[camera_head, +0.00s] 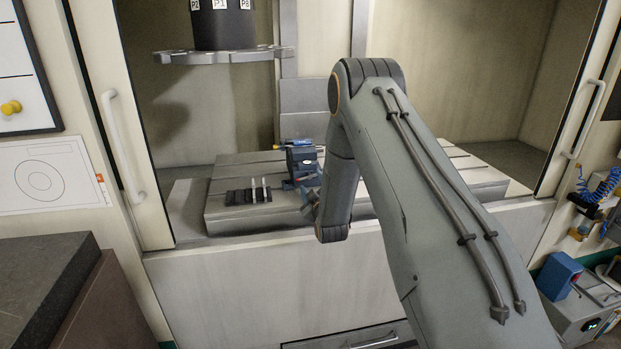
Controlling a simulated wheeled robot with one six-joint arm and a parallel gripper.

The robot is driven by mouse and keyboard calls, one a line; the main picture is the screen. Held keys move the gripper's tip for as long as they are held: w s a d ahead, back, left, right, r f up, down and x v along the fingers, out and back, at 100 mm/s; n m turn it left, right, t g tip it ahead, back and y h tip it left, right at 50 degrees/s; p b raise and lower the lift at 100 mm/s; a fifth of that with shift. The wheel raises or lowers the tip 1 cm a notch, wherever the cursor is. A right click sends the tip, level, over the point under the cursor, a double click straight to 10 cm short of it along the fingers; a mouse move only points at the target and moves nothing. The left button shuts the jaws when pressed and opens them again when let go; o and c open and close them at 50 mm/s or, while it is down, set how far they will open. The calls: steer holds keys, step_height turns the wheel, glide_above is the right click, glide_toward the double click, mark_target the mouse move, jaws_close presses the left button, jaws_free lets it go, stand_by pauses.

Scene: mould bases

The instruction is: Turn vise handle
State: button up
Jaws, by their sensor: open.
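A blue and dark vise (301,160) stands on the slotted machine table (225,214) inside the open enclosure, near the middle of the view. My arm reaches in from the lower right, and its wrist hangs just right of the vise and in front of it. My gripper (309,198) shows only in part as small grey pieces at the left of the wrist, low by the vise's front. It is open. The vise's handle cannot be made out clearly; the arm and gripper cover that area. Whether the gripper touches the vise cannot be told.
A dark rack (248,196) with upright light pins sits on the table left of the vise. A round tool carousel (222,56) hangs above. Door frames with white handles (122,147) bound the opening on both sides. A dark block (45,290) stands at lower left.

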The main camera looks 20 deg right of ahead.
mark_target(309, 176)
steer(key=shift+w+d+p, duration=0.15)
steer(key=shift+w+p, duration=0.25)
steer(key=shift+w, duration=1.25)
jaws_close()
